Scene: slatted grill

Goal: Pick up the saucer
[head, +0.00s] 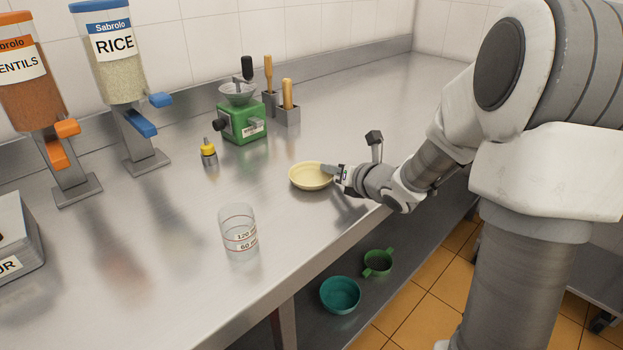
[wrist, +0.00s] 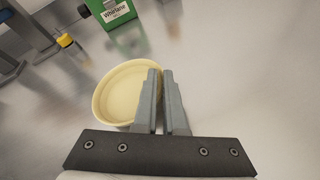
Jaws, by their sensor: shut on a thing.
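The saucer (head: 308,177) is a shallow, round, pale yellow dish on the steel counter in the head view. It also shows in the wrist view (wrist: 118,93), left of and partly behind the fingers. My gripper (head: 332,170) is at the saucer's right rim in the head view. In the wrist view the two grey fingers of my gripper (wrist: 165,80) are close together, shut on the saucer's rim, with one finger over the inside. The saucer looks about level. Whether its underside touches the counter I cannot tell.
A clear measuring cup (head: 239,232) stands in front of the saucer on the left. A yellow-capped bottle (head: 208,154) and a green grinder (head: 241,121) stand behind it. The counter's far right is clear.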

